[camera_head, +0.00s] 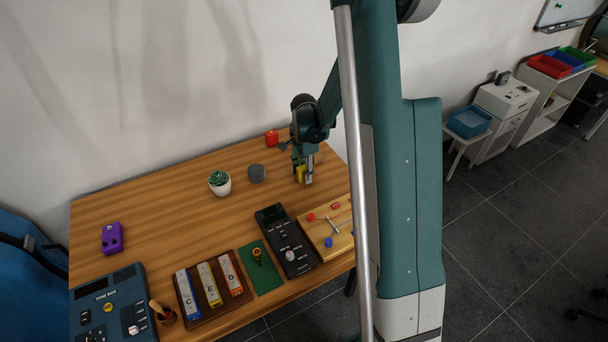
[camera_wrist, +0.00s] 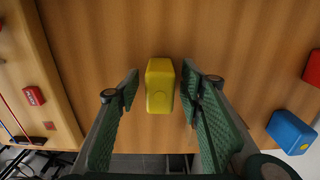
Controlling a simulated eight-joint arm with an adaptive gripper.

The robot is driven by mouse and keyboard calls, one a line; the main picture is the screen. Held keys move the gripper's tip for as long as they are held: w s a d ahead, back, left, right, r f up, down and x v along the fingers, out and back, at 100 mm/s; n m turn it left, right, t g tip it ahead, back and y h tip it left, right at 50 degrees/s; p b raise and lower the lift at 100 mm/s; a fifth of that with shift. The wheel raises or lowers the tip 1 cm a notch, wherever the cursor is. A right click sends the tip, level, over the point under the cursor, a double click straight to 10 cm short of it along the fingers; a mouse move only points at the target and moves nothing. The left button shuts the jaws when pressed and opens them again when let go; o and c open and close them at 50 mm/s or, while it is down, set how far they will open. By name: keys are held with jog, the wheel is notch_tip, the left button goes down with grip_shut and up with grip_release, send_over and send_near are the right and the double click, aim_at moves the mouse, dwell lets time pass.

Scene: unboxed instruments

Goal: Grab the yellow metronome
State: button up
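The yellow metronome (camera_wrist: 160,88) is a small block-like thing on the wooden table. In the wrist view it lies between the two green-padded fingers of my gripper (camera_wrist: 160,95), with a gap on each side. In the head view the metronome (camera_head: 301,173) shows as a yellow patch, partly hidden by my gripper (camera_head: 304,180), which points down at the far right part of the table. The fingers are open and do not touch it in the wrist view.
A red block (camera_head: 271,138) and a grey cylinder (camera_head: 257,173) stand near the gripper. A potted plant (camera_head: 220,184) is further left. A wooden board with coloured pieces (camera_head: 328,229) lies nearer the front. A blue block (camera_wrist: 291,132) shows in the wrist view.

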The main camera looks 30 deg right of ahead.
aim_at(304, 167)
jog(key=shift+f, duration=0.1)
dwell(0.5)
jog(key=c, duration=1)
jog(key=shift+r+p, duration=0.65)
jog(key=shift+r, duration=4.35)
